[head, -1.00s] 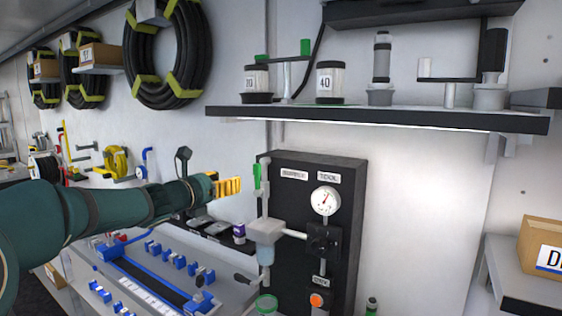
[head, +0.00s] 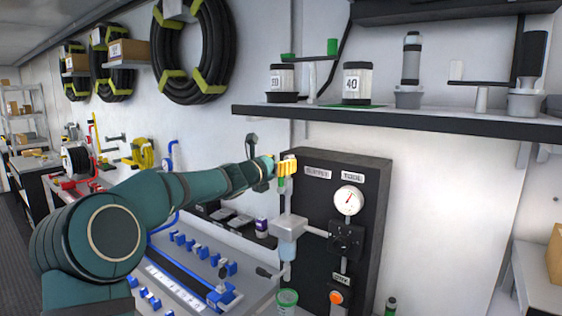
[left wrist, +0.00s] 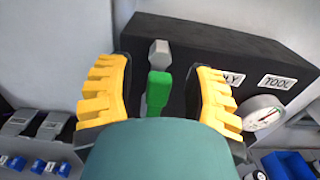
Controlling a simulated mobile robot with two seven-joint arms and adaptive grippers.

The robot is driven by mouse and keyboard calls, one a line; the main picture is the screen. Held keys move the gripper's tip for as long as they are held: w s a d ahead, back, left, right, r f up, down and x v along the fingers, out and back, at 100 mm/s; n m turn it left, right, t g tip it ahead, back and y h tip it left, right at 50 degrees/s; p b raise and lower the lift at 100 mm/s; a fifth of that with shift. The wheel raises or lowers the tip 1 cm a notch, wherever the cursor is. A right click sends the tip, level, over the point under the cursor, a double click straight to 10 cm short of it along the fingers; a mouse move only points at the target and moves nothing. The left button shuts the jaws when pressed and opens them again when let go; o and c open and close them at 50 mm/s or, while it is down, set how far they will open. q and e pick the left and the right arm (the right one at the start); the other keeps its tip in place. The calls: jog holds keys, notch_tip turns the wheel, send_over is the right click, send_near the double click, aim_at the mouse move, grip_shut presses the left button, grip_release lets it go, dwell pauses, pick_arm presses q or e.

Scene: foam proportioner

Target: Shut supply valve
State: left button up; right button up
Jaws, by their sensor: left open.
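The supply valve has a green handle (head: 282,186) on the pipe at the left side of the black panel (head: 325,215). In the head view its upper part is hidden behind my left gripper (head: 286,167). In the left wrist view the green handle (left wrist: 158,92) stands between the two yellow fingers of my left gripper (left wrist: 160,96), with a grey pipe end (left wrist: 159,53) beyond it. The fingers are open, with a gap on each side of the handle. The handle appears in line with the pipe. My right gripper is not in view.
A gauge (head: 349,200) and an orange button (head: 336,297) are on the panel. A shelf (head: 400,119) with bottles is above it. A grey bench (head: 225,250) with blue fittings lies below my left arm. A green-rimmed cup (head: 287,298) stands below the pipe.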

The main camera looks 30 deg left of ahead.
pick_arm(q)
jog(key=shift+w, duration=0.25)
jog(key=shift+s, duration=0.1)
grip_shut()
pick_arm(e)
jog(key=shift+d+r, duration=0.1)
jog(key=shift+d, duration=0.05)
